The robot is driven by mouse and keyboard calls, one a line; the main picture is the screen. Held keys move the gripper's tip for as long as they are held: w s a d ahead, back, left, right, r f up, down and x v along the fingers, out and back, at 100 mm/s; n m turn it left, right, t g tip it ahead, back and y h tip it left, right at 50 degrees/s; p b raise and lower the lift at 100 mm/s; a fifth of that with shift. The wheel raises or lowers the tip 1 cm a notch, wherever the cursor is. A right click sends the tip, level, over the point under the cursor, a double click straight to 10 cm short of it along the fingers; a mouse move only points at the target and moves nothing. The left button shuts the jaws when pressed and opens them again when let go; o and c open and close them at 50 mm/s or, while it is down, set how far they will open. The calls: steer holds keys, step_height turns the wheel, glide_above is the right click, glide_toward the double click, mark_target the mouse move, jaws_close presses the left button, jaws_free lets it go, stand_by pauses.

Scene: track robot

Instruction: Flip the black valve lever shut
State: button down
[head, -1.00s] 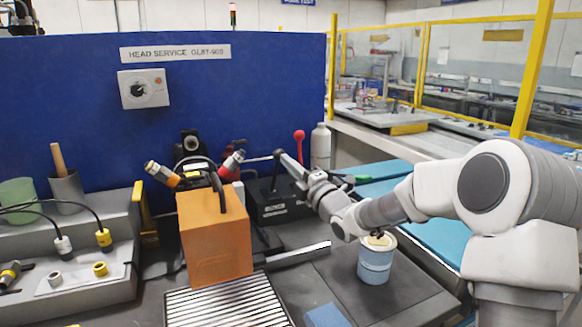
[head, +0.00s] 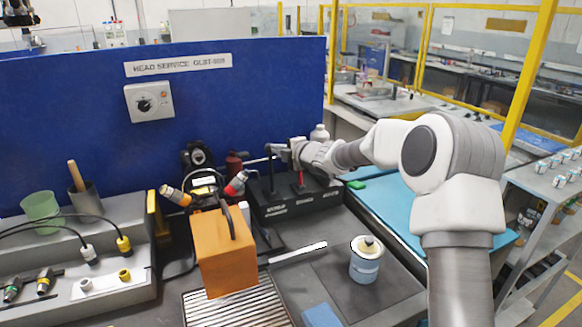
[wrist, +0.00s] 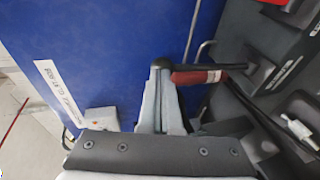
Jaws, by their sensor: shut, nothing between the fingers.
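The black valve lever (head: 270,172) stands roughly upright at the left end of the black valve box (head: 290,207) in the head view. My gripper (head: 275,148) reaches in from the right at the height of the lever's top. In the wrist view my gripper (wrist: 160,68) is shut and empty. The dark lever shaft (wrist: 232,67) runs from its base toward the fingertips, with a dark red thing beside or behind it. I cannot tell whether the fingers touch the lever. The lever's top is partly hidden by the gripper in the head view.
A red lever (head: 300,180) stands on the box below my wrist. A green handle (head: 356,184) is at its right end. An orange case (head: 226,262) stands in front to the left, and a blue can (head: 365,266) in front to the right. A blue panel (head: 90,125) rises behind.

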steer(key=shift+w+a+r+p, duration=0.25)
steer(key=shift+w+a+p, duration=0.15)
steer(key=shift+w+p, duration=0.4)
steer(key=shift+r, duration=0.15)
steer(key=shift+s, duration=0.1)
